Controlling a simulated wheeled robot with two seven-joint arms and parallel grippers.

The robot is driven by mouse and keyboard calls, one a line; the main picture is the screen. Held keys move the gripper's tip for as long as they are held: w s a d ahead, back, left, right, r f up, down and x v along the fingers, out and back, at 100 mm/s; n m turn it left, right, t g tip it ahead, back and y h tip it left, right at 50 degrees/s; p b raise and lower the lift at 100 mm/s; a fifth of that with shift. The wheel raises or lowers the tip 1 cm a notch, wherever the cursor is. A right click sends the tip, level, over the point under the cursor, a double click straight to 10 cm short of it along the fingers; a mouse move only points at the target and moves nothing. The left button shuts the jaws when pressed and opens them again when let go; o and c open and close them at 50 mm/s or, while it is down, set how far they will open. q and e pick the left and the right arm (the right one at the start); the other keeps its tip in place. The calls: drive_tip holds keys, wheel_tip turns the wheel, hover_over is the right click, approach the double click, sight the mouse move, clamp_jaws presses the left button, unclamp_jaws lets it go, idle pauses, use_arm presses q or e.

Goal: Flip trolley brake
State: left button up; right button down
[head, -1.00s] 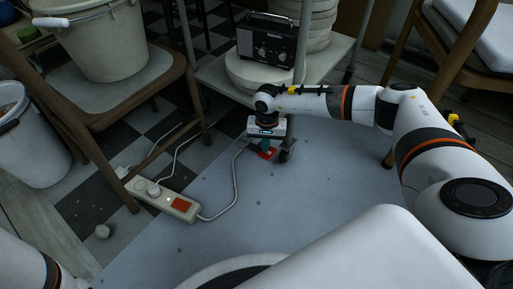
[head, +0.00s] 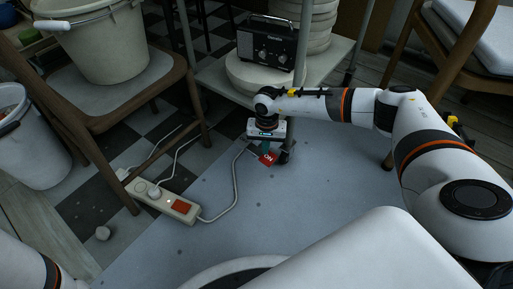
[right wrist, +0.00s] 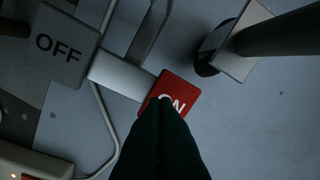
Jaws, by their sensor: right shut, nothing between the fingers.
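The trolley brake shows in the right wrist view as a rocker with a red ON pad (right wrist: 171,92) at one end and a grey OFF pad (right wrist: 62,45) at the other, joined by a pale bar. In the head view the red ON pad (head: 268,159) sits low beside the trolley's front caster (head: 285,156), tilted. My right gripper (head: 265,147) points down at the ON pad, shut and empty. Its dark fingertips (right wrist: 162,102) cover part of the ON lettering; I cannot tell if they touch. My left gripper is out of view.
The trolley's lower shelf (head: 335,57) carries a radio (head: 266,41) and round plaster slabs above the brake. A power strip (head: 165,200) with cables lies left on the floor. A chair with a bucket (head: 100,45) stands further left. The grey floor in front is clear.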

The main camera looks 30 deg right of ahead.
wheel_tip(320, 180, up, 6)
drive_tip(key=p, duration=0.4)
drive_tip(key=shift+p, duration=0.35)
